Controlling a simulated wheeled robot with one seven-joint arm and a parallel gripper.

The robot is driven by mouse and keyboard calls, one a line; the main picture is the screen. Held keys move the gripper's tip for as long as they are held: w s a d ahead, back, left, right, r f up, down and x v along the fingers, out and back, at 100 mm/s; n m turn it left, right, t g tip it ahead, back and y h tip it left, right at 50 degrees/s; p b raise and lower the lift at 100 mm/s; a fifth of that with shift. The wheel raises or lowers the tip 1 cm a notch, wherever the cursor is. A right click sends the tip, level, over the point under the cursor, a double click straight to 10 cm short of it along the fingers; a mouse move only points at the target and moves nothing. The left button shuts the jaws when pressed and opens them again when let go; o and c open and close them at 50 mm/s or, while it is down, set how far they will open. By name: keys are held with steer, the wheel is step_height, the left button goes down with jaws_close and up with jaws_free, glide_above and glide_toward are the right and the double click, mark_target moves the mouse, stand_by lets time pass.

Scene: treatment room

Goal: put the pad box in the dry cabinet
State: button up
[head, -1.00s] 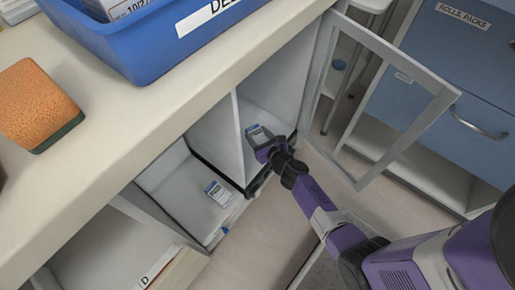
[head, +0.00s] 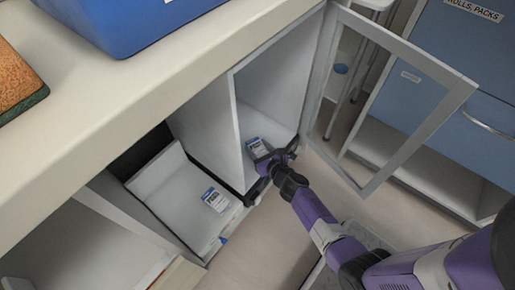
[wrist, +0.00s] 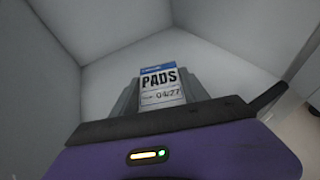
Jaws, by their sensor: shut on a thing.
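The pad box (head: 258,148) is small, white and blue, and its label reads PADS in the wrist view (wrist: 159,88). My gripper (head: 270,160) is shut on it, with the box standing out past the dark jaws. The box and gripper are at the open front of a white cabinet compartment (head: 275,90), just inside its mouth. In the wrist view the compartment's pale walls surround the box. The cabinet's framed glass door (head: 413,150) stands open to the right.
A pulled-out white drawer (head: 165,188) left of the compartment holds a similar labelled box (head: 214,198). Blue drawers (head: 425,90) stand at right.

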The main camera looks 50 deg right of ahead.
steer(key=shift+f, duration=0.2)
steer(key=o, duration=1.4)
steer(key=shift+r, duration=0.15)
